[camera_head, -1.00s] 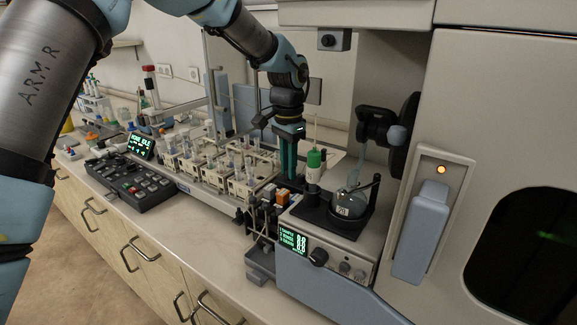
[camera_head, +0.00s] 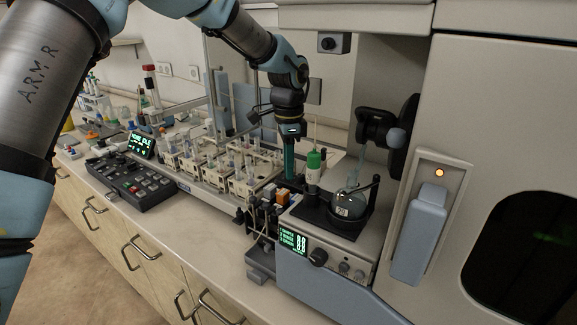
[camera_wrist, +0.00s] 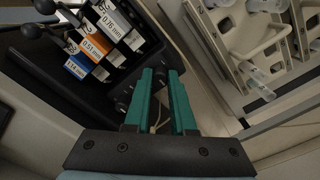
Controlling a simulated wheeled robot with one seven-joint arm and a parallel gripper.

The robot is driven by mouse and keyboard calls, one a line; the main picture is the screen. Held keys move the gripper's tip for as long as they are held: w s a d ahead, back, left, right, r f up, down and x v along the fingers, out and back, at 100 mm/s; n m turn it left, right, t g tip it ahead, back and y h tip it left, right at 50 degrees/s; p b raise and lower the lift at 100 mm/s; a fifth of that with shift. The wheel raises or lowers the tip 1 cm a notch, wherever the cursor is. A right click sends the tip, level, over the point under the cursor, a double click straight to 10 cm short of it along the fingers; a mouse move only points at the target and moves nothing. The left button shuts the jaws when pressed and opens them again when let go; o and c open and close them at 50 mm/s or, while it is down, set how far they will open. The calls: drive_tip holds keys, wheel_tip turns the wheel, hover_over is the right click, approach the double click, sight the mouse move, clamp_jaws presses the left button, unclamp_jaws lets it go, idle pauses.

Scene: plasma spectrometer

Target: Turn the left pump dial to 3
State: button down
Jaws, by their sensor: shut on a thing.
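The pump (camera_head: 258,206) is a black block with orange and white tube cassettes, beside the sample racks in the head view. In the wrist view its labelled cassettes (camera_wrist: 97,45) lie left of my fingers. My gripper (camera_head: 288,178) points down at the pump's back edge. In the wrist view my two teal fingers (camera_wrist: 160,72) stand a small gap apart, their tips at a dark knob-like part on the pump's black body. This dial is mostly hidden between the tips. I cannot read any dial setting.
Sample racks (camera_head: 215,165) with vials stand close on the left. The front bench strip is clear.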

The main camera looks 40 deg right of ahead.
drive_tip(key=c, duration=0.8)
unclamp_jaws()
drive_tip(key=shift+o, duration=0.2)
drive_tip(key=shift+r, duration=0.1)
wheel_tip(320, 180, up, 11)
drive_tip(key=b, duration=0.3)
drive_tip(key=shift+f, duration=0.25)
